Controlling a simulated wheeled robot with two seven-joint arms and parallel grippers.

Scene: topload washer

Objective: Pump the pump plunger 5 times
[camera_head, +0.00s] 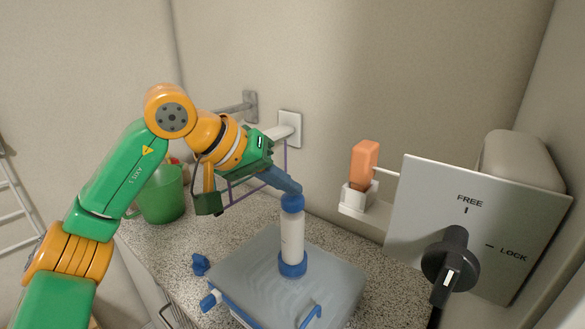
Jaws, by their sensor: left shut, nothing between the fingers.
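The pump (292,237) is an upright white cylinder with a blue collar at its foot and a blue cap (292,203) on top. It stands on the grey lid of a box (240,265) on the counter. My left arm, green and orange, comes in from the left. My left gripper (289,186) is shut and empty, its blue-grey tip slanting down to the right at the pump's blue cap. The tip overlaps the cap's top; I cannot tell whether they touch. My right gripper is not in view.
A green mug (162,195) stands on the speckled counter (195,243) at the left, behind my arm. A grey panel (490,215) with a black knob (450,264) is at the right. An orange block sits in a white wall holder (362,198). Blue latches edge the box.

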